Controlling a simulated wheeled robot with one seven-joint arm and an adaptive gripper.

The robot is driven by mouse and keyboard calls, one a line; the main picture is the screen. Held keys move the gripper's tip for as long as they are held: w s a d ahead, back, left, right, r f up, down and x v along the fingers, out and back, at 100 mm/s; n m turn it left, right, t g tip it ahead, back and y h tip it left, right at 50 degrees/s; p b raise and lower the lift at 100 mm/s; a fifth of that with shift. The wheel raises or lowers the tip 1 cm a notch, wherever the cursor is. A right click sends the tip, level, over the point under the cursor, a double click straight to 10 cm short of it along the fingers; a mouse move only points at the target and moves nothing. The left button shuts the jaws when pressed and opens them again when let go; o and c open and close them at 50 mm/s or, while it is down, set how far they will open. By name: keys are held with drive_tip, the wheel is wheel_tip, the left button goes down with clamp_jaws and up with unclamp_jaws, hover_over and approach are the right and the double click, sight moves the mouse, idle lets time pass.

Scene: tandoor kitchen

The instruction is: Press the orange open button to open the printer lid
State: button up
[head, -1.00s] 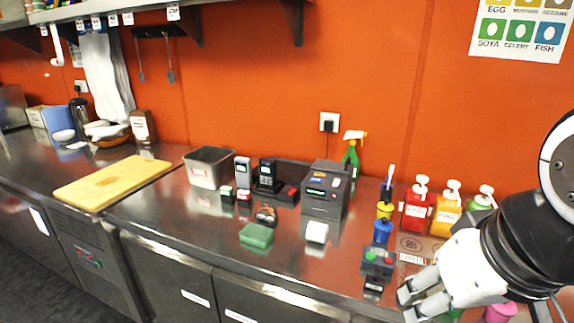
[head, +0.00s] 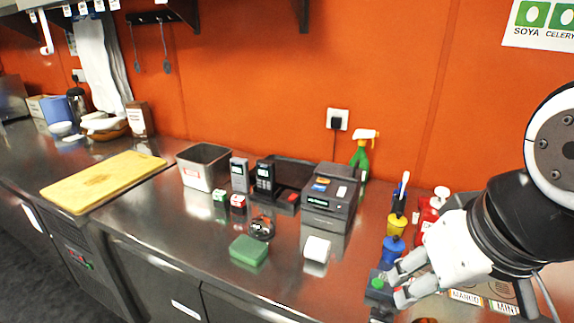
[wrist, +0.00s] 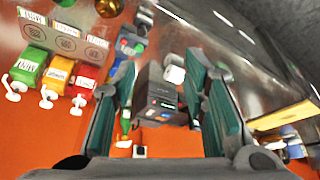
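The printer (head: 328,206) is a dark grey box on the steel counter, with a small lit panel on its front. Its top carries a small orange patch (head: 323,181) and a blue patch (head: 319,188); I cannot tell which is the open button. The lid looks shut. My gripper (head: 396,286) is open and empty, to the right of the printer and nearer me, apart from it. In the wrist view the printer (wrist: 158,88) shows between my two open fingers (wrist: 165,92), some way off.
A button box (head: 377,284) is partly behind my fingers. Blue and yellow bottles (head: 393,248) and a red pump bottle (head: 428,212) stand close by. A white paper roll (head: 317,249), green block (head: 249,250), card terminal (head: 265,180) and steel bin (head: 204,166) are left.

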clamp_jaws()
idle(1.2)
